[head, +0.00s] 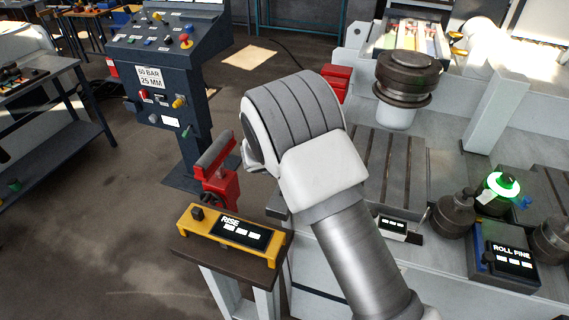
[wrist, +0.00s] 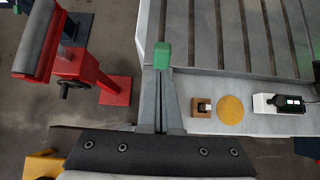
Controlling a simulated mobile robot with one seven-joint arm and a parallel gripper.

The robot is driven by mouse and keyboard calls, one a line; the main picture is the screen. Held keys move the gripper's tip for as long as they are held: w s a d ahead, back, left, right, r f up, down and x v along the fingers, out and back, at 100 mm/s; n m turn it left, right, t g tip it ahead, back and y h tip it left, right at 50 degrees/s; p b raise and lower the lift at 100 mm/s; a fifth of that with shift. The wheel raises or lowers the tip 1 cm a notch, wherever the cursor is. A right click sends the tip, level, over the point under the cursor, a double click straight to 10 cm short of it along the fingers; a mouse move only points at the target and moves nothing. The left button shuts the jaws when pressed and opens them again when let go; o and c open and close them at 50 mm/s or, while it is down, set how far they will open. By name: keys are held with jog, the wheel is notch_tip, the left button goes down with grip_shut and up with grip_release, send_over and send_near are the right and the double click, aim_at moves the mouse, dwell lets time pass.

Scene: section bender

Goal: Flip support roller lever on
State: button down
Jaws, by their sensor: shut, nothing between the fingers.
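My gripper (wrist: 163,55) shows in the wrist view with its green-tipped fingers together and nothing between them. It is above the left edge of the grey machine bed. In the head view my own arm hides it. A small brown block with a pale piece on it (wrist: 203,107) sits on the light ledge, right of my fingers and apart from them. I cannot tell whether this is the support roller lever or how it is set. The red roller stand (wrist: 75,65) with its grey roller is to the left, and also shows in the head view (head: 221,187).
A yellow disc (wrist: 231,109) and a white box with a dark display (wrist: 281,103) lie right of the brown block. A yellow RISE panel (head: 196,232) stands front left. A dark control console (head: 165,75) is behind. The ROLL FINE box (head: 505,258) is at right.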

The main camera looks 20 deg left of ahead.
notch_tip(320, 180, up, 10)
jog(key=s, duration=0.2)
jog(key=shift+s+a+f, duration=0.15)
jog(key=shift+s, duration=0.25)
jog(key=s+d+r+m+g+h+b, duration=0.1)
jog(key=s+d+r+m, duration=0.3)
jog(key=d, duration=0.4)
jog(key=s+d+r+m, duration=0.1)
jog(key=d+r+m, duration=0.4)
jog(key=d+m, duration=0.2)
jog(key=s+d+r+m+g+h+b, duration=0.1)
jog(key=s+d+r+m, duration=0.3)
jog(key=d, duration=0.4)
jog(key=s+d+m+y, duration=0.1)
jog(key=s+d+m, duration=0.2)
jog(key=s+m, duration=0.3)
jog(key=s+d+m+y+b, duration=0.1)
jog(key=s+d+m, duration=0.2)
jog(key=s+m, duration=0.4)
jog(key=s+d+m+g, duration=0.1)
jog(key=s+d+m, duration=0.3)
jog(key=s+m, duration=0.3)
jog(key=shift+s+r+y+b, duration=0.3)
jog(key=shift+s+y+b, duration=0.1)
jog(key=shift+s, duration=0.6)
jog(key=shift+d, duration=0.15)
